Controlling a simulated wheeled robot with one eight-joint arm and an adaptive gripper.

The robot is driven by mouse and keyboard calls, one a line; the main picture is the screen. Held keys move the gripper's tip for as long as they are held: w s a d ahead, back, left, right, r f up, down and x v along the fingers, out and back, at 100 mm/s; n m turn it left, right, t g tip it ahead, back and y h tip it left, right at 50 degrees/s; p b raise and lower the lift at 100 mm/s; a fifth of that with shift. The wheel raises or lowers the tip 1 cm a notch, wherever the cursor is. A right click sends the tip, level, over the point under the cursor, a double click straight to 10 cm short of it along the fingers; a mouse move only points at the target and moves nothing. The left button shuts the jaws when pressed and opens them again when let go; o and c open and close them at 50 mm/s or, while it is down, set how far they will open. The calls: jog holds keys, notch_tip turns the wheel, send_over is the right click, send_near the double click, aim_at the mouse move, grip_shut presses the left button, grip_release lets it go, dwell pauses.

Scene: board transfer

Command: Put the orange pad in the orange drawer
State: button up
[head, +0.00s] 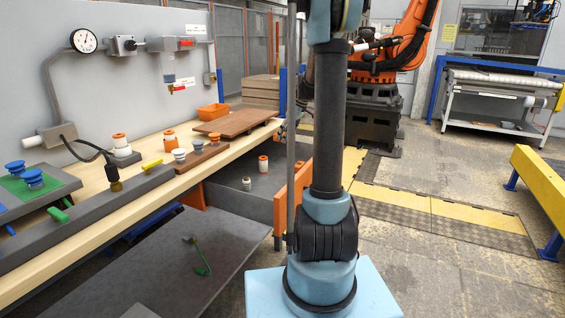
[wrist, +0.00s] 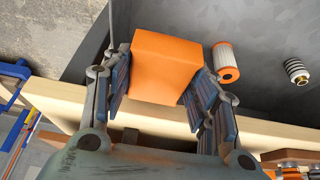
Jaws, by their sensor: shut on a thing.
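My gripper (wrist: 157,92) is shut on the orange pad (wrist: 166,62), a block with its orange faces between the two fingers in the wrist view. The pad appears over the grey floor of the open drawer (wrist: 265,28); its height above it is unclear. In the head view the drawer has an orange front (head: 292,200) and stands pulled out from under the bench. My gripper and the pad cannot be made out in the head view.
The drawer holds a white and orange cylinder (wrist: 225,62) and a ribbed fitting (wrist: 296,71), right of the pad. The wooden bench edge (wrist: 60,98) runs beneath my fingers in the wrist view. A brown board (head: 237,122) lies on the bench.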

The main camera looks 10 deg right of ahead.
aim_at(283, 163)
notch_tip(283, 163, down, 11)
jog(key=shift+f, duration=0.2)
dwell(0.4)
jog(key=o, duration=0.9)
jog(key=shift+f, duration=0.1)
jog(key=v, duration=1.2)
